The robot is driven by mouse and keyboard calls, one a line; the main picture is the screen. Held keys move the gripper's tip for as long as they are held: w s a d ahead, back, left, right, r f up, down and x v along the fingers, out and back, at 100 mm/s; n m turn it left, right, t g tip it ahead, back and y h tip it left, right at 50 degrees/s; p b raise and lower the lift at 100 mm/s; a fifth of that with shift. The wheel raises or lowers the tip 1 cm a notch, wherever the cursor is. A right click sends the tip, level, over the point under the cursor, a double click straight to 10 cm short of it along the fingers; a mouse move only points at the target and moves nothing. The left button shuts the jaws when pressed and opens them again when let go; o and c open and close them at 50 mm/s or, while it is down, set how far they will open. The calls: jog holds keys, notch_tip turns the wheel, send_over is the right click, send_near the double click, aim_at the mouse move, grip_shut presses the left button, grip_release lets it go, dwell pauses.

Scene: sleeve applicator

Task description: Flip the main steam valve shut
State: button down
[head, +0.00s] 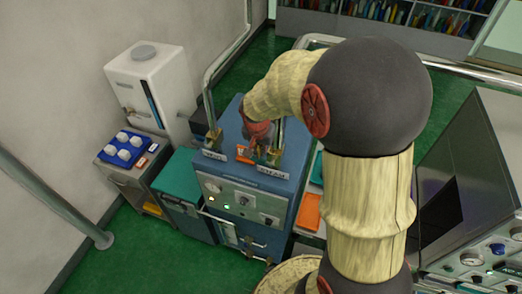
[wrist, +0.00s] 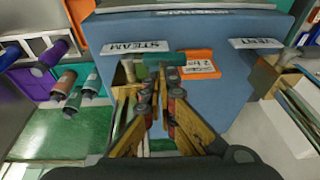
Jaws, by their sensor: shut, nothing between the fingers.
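The steam valve is a brass fitting (wrist: 128,72) beside the STEAM label (wrist: 137,47) on top of the blue machine (head: 235,178). A teal-green piece (wrist: 150,59), seemingly its handle, lies crosswise just beyond my fingertips in the wrist view. My gripper (wrist: 161,97) is shut and empty, its fingers pointing at this piece. I cannot tell whether they touch it. In the head view my gripper (head: 263,147) is over the right-hand valve and partly hides it.
A second brass valve (head: 213,140) with its own label stands at the left of the machine top. An orange tag (wrist: 199,64) lies between the labels. Upright pipes rise near both valves. A cart with a blue tray (head: 107,155) and a white tank (head: 155,85) stand left.

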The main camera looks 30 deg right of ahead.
jog(key=shift+f, duration=0.15)
jog(key=b, duration=0.1)
jog(key=f+b, duration=0.1)
jog(key=b, duration=0.1)
jog(key=shift+w+a+f, duration=0.25)
jog(key=shift+w+f, duration=0.05)
jog(key=shift+b, duration=0.35)
jog(key=shift+s+r, duration=0.1)
jog(key=w+p+v, duration=0.1)
jog(key=w+v, duration=0.2)
jog(key=v, duration=1)
jog(key=shift+s+r, duration=0.4)
jog(key=shift+r, duration=0.3)
jog(key=shift+a, duration=0.15)
